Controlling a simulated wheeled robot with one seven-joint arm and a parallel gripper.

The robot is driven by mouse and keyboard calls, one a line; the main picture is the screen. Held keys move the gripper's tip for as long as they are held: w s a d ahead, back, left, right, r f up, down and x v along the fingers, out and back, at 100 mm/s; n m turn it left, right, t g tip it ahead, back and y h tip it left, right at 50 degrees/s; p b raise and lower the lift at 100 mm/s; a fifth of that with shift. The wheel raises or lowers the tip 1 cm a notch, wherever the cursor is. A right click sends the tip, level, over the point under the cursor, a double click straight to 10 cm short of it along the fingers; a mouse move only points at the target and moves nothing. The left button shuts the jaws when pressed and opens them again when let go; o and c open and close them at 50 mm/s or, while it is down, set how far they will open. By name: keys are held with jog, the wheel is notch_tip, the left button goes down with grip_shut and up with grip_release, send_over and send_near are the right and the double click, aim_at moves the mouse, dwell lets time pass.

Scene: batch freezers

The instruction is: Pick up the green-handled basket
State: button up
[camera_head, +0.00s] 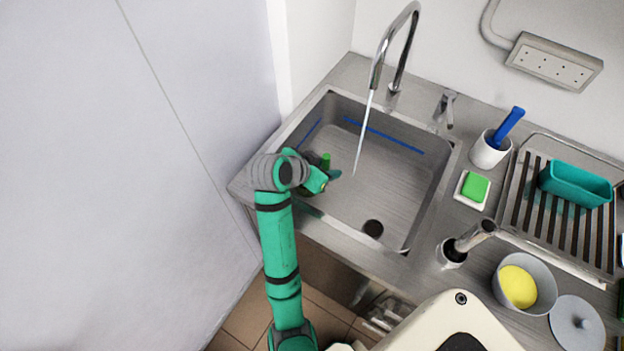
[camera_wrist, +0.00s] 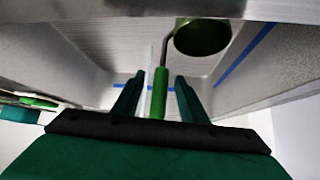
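A green handle (camera_wrist: 159,92) stands between the two fingers of my gripper (camera_wrist: 159,98) in the wrist view. The fingers are apart, with a gap on each side of the handle. A thin metal rod runs from the handle towards a dark green round shape (camera_wrist: 202,38); I cannot tell if this is the basket or the drain. In the head view, a small green piece (camera_head: 325,159) shows beside my gripper (camera_head: 331,177), over the left part of the sink. My arm and gripper hide much of this area, and no basket body shows clearly.
The steel sink (camera_head: 415,190) surrounds my gripper, with its left wall close. Water runs from the tap (camera_head: 378,62). A drain (camera_head: 373,228) lies near the front. Right of the sink are a sponge (camera_head: 475,187), a white cup (camera_head: 490,150) and a rack (camera_head: 535,240).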

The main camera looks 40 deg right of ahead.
jog(key=shift+x, duration=1.85)
jog(key=shift+a, duration=0.1)
grip_shut()
